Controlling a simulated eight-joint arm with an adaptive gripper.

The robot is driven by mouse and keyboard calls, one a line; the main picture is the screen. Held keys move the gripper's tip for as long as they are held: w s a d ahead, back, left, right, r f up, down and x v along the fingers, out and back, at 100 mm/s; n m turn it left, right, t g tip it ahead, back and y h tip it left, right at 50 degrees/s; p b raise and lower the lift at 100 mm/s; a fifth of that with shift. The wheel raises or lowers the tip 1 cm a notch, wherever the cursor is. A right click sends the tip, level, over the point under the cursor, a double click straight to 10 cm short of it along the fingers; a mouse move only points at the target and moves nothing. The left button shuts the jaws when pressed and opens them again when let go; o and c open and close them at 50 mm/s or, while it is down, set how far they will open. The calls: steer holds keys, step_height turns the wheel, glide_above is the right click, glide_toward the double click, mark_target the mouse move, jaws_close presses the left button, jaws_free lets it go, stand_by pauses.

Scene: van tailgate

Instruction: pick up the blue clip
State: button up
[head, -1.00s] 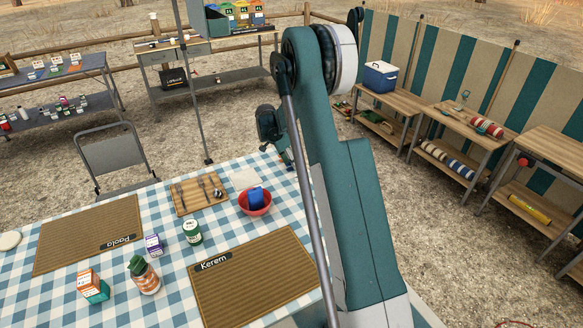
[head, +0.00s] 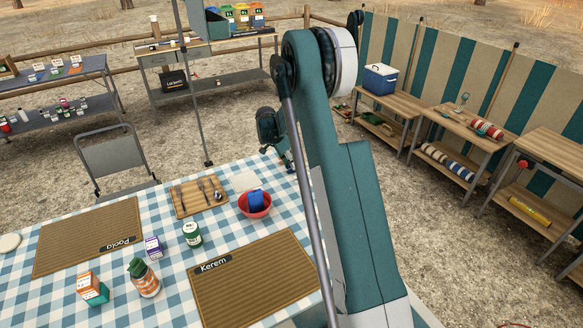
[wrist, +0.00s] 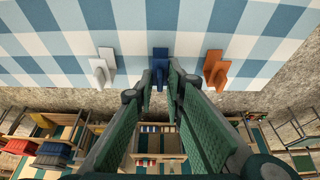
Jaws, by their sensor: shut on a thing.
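In the wrist view the blue clip (wrist: 160,62) sits on the edge of the checked tablecloth (wrist: 215,15), between a white clip (wrist: 103,70) and an orange clip (wrist: 214,70). My gripper (wrist: 160,82) has its two green padded fingers on either side of the blue clip's lower part and is shut on it. The clip's upper part still lies against the cloth. In the head view my gripper is at the table's far right edge, largely hidden by my arm. The clips cannot be made out there.
The table holds a red bowl (head: 255,205) with a blue item, a cutlery board (head: 187,208), a green-labelled jar (head: 192,234), bottles, boxes and two brown mats. A folding chair (head: 117,160) stands behind. Gravel ground is open beyond the table edge.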

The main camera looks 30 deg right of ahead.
steer(key=shift+r, duration=0.15)
step_height(320, 180, up, 10)
steer(key=shift+f+p, duration=0.15)
steer(key=shift+p, duration=1)
